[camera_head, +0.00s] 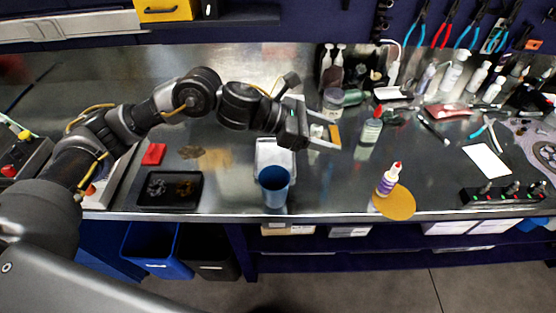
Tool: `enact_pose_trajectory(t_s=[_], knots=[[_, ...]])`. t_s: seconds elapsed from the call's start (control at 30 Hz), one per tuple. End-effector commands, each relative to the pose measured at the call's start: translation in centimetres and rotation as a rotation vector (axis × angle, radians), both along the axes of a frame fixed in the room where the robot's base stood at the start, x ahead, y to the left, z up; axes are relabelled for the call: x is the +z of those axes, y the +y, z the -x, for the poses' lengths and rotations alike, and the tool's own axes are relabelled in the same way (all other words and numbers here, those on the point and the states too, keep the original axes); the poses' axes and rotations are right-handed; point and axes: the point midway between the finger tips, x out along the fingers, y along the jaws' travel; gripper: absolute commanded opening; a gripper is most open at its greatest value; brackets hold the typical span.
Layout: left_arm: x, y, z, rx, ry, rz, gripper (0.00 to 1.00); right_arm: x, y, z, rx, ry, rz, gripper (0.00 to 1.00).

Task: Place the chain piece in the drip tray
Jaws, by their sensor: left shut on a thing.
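A black tray (152,204), which looks like the drip tray, lies at the front left of the steel bench. A grey clump (156,188) and a brownish clump (184,189) lie in it; they look like chain, but are too small to be sure. My left gripper (331,133) is over the middle of the bench, well right of the tray. Its fingers are shut on a small orange-brown item (336,134); I cannot tell whether this is a chain piece. My right gripper is not in view.
A blue cup (274,187) stands at the front edge, before a pale tray (265,155). A red block (154,154) lies behind the black tray.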

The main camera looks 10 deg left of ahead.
Motion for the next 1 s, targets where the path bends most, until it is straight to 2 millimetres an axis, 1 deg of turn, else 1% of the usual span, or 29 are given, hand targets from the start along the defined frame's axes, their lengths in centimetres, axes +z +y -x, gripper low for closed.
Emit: enact_pose_trajectory(t_s=[0.03,0.07,0.2,0.27,0.37,0.67,0.7,0.8,0.9,1.0], knots=[[-0.6,-0.1,0.0,-0.001,-0.001,0.001,0.39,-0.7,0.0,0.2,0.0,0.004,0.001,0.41],[-0.6,-0.1,0.0,-0.003,-0.001,0.001,0.39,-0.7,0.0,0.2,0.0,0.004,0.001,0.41],[-0.5,-0.2,-0.1,-0.005,0.0,0.001,0.39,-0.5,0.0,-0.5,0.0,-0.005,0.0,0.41],[-0.6,0.1,-0.1,-0.006,0.002,-0.001,0.39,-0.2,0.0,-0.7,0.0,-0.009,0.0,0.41],[-1.1,1.5,-0.4,-0.004,0.004,-0.001,0.39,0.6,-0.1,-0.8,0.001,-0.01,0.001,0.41],[-4.4,9.2,-1.8,0.001,0.006,-0.003,0.39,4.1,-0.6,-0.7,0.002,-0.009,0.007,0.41],[-5.5,9.8,-1.9,0.0,0.007,-0.002,0.39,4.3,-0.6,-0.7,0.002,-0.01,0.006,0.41],[-7.4,11.2,-2.2,-0.001,0.005,-0.002,0.39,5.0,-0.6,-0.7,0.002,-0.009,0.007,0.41],[-8.7,12.2,-2.3,-0.002,0.002,0.0,0.39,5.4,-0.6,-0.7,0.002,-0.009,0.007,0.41],[-9.5,12.8,-2.5,-0.003,0.001,0.0,0.39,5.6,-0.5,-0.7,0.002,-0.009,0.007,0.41]])
